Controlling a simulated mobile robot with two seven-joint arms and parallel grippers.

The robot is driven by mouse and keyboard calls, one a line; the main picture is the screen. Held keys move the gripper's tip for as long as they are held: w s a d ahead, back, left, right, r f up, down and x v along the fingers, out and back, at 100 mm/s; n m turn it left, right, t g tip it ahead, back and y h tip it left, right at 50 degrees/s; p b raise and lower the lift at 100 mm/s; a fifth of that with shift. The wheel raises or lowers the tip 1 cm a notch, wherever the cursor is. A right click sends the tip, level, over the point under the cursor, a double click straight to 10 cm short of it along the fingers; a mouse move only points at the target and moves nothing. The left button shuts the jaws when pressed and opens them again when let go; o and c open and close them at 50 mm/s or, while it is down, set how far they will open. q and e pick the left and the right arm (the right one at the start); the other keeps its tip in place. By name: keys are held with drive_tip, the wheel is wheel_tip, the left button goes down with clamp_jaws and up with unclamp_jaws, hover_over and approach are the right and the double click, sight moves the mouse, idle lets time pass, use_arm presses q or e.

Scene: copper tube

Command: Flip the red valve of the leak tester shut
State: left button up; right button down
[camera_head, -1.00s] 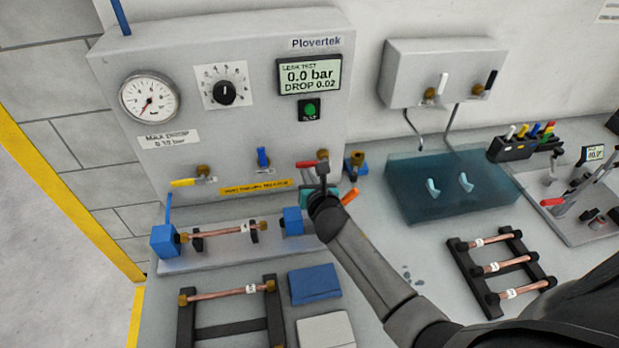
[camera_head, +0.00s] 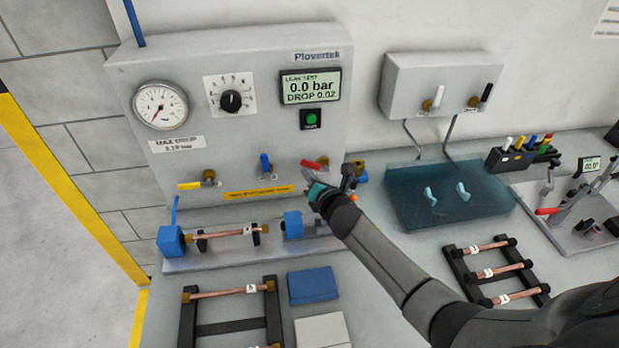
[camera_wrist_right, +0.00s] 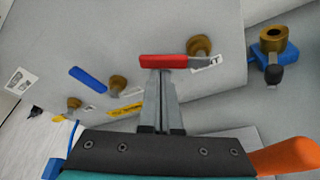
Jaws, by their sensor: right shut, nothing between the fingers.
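The red valve handle (camera_head: 311,164) is on the lower right of the grey leak tester panel (camera_head: 225,120). It lies nearly level, pointing left. In the right wrist view, the red handle (camera_wrist_right: 163,61) extends left from its brass valve body (camera_wrist_right: 200,46). My right gripper (camera_head: 310,178) is just below the handle in the head view. In the wrist view its closed fingers (camera_wrist_right: 160,78) end at the handle's lower edge, with nothing between them; whether they touch it I cannot tell. My left gripper is not in view.
A blue-ended fixture holding a copper tube (camera_head: 230,233) stands below. A blue fitting with brass (camera_head: 358,173) is close on the right. The display (camera_head: 310,88) reads 0.0 bar.

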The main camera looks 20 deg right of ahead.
sight(318, 166)
drive_tip(key=r+m, duration=0.1)
drive_tip(key=d+m+t+y, duration=0.1)
drive_tip(key=m, duration=0.1)
drive_tip(key=shift+r+m+b, duration=0.3)
drive_tip(key=shift+r+b, duration=0.05)
drive_tip(key=m, duration=0.1)
drive_tip(key=d+r+m+t+y+b, duration=0.1)
drive_tip(key=m, duration=0.1)
drive_tip(key=shift+s+d, duration=0.1)
drive_tip(key=shift+s, duration=0.1)
drive_tip(key=shift+s+d+r+m+t+b, duration=0.15)
drive_tip(key=shift+d+m+t+b, duration=0.2)
drive_tip(key=shift+m+b, duration=0.25)
drive_tip(key=shift+s+d+r+m+t+b, duration=0.1)
drive_tip(key=shift+d+m+t+b, duration=0.2)
drive_tip(key=shift+m, duration=0.5)
drive_tip(key=shift+w+a, duration=0.1)
drive_tip(key=shift+w, duration=0.05)
